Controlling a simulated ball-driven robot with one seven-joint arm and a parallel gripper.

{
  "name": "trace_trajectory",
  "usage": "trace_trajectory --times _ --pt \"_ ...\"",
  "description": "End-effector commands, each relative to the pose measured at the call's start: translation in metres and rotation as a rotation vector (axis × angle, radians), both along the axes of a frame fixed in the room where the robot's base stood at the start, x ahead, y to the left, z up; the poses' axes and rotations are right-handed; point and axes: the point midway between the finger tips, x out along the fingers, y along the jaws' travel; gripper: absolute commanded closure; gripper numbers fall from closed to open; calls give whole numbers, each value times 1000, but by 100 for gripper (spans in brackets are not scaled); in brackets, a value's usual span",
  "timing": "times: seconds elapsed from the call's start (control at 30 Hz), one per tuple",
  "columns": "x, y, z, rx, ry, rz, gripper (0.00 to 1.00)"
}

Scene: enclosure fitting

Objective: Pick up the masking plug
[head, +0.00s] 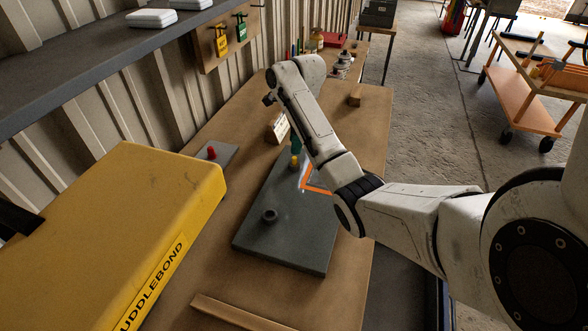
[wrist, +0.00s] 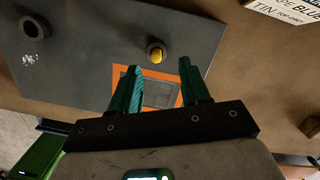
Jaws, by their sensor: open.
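A small yellow plug (head: 294,162), which looks like the masking plug, stands on the grey panel (head: 290,248) lying on the bench. In the wrist view the yellow plug (wrist: 155,54) shows just beyond and between my fingertips. My gripper (head: 296,148) is above the plug, largely hidden behind my arm in the head view. In the wrist view its teal fingers (wrist: 160,67) are apart, with nothing held between them. Whether the tips are level with the plug I cannot tell. A red knob (head: 211,153) stands on a separate small grey plate.
An orange-framed square (wrist: 165,92) is on the panel near the plug. A dark round fitting (head: 269,216) stands on the panel. A large yellow case (head: 140,205) fills the left. A small printed box (head: 277,127) stands behind. A wooden strip (head: 240,313) lies in front.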

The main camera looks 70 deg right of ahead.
Motion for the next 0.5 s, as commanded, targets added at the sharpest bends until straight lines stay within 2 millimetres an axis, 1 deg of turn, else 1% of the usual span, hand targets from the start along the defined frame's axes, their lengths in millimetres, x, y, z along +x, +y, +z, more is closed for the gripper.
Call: trace_trajectory --times 0.13,0.3,0.4,0.5 --pt "-1 1 -11 0 1 -1 54" --pt "-4 6 -33 2 2 -2 54" --pt "-1 6 -46 0 2 -1 54" --pt "0 6 -51 -1 0 0 54"
